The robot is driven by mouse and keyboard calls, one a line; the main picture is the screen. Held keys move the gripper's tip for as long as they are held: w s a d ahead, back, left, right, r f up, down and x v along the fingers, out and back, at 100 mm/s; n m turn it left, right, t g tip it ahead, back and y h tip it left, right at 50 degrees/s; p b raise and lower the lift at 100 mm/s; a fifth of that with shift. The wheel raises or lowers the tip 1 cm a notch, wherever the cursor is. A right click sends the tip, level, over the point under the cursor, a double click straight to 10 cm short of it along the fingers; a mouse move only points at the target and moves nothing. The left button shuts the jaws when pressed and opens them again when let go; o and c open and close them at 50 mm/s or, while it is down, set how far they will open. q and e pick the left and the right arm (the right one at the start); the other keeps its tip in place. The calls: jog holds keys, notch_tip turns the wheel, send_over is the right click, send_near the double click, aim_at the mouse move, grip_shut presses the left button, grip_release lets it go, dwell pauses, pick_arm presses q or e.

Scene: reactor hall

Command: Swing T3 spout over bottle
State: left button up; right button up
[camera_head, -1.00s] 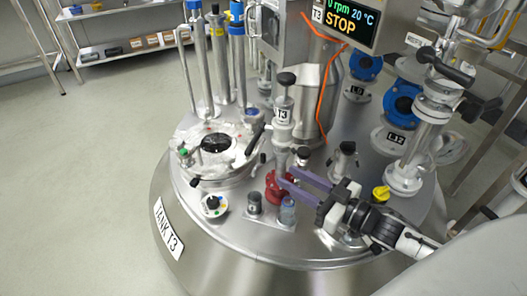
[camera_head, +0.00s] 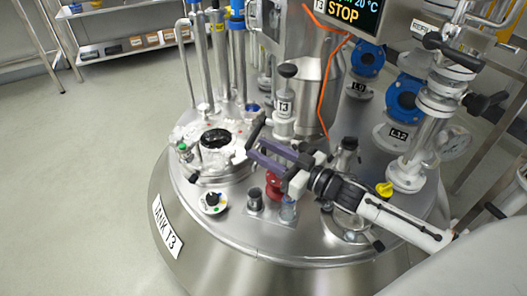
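The T3 sampling valve (camera_head: 283,107), a steel body with a black knob on top, stands on the tank lid. Its lower end and spout are hidden behind my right gripper (camera_head: 257,147). The gripper's two purple fingers are apart and point up-left just below the valve. I cannot tell whether they hold the spout. A small clear bottle (camera_head: 287,212) stands on a steel plate in front, below the gripper, with its top partly covered. My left gripper is not in view.
A red part (camera_head: 273,188) and a dark-capped post (camera_head: 255,198) stand close by the bottle. An open, white-rimmed port (camera_head: 215,140) lies left of the gripper. Tall steel pipes rise behind. A yellow-capped fitting (camera_head: 384,189) and valve L12 (camera_head: 405,100) are at the right.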

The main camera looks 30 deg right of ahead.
grip_shut()
